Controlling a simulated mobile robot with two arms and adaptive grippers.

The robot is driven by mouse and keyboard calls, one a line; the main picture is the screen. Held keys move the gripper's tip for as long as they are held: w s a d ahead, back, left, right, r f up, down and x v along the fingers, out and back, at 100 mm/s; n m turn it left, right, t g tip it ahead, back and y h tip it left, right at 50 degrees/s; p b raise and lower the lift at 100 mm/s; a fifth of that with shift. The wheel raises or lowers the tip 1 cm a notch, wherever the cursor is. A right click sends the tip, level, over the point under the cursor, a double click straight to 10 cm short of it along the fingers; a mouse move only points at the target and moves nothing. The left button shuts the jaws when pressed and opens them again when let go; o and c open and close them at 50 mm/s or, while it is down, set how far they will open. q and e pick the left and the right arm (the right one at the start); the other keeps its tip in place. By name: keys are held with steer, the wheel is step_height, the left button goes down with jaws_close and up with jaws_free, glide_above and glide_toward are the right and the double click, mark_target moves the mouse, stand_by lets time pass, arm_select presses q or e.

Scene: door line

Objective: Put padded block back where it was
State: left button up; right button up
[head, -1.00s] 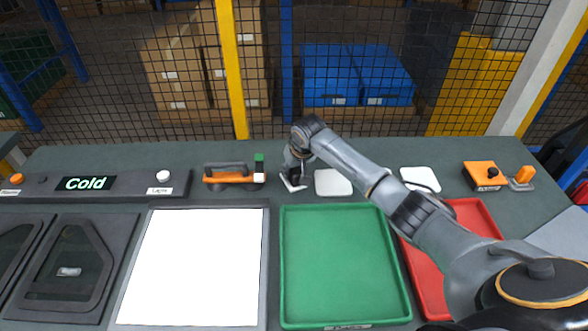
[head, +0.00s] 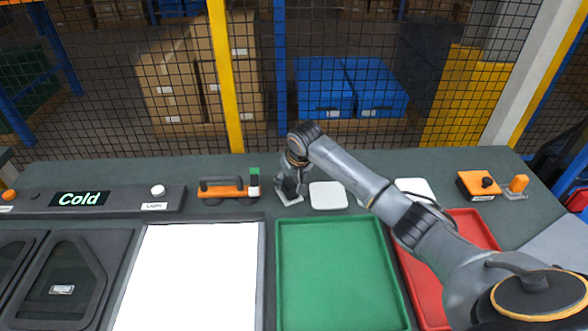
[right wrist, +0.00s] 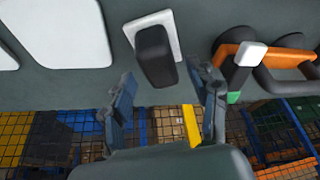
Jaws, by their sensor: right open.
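The padded block (right wrist: 154,55) is a dark, rounded block in the right wrist view, resting on a small white square plate (right wrist: 173,28). My right gripper (right wrist: 165,98) is open, its two fingers apart and empty. The block lies just past the fingertips, roughly in line with the gap, with no finger visibly touching it. In the head view my right gripper (head: 290,183) is over the white plate (head: 291,199) and mostly hides the block. My left gripper is not in view.
An orange-handled tool (head: 228,189) with a green-and-white post stands just left of the plate. White squares (head: 328,195) lie to its right. In front are a bright white panel (head: 190,275), a green tray (head: 340,270) and a red tray (head: 474,228). A mesh fence (head: 330,60) stands behind.

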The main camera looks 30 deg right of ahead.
steer(key=v, duration=0.9)
steer(key=shift+s+b, duration=0.15)
steer(key=shift+b, duration=0.2)
steer(key=shift+r, duration=0.15)
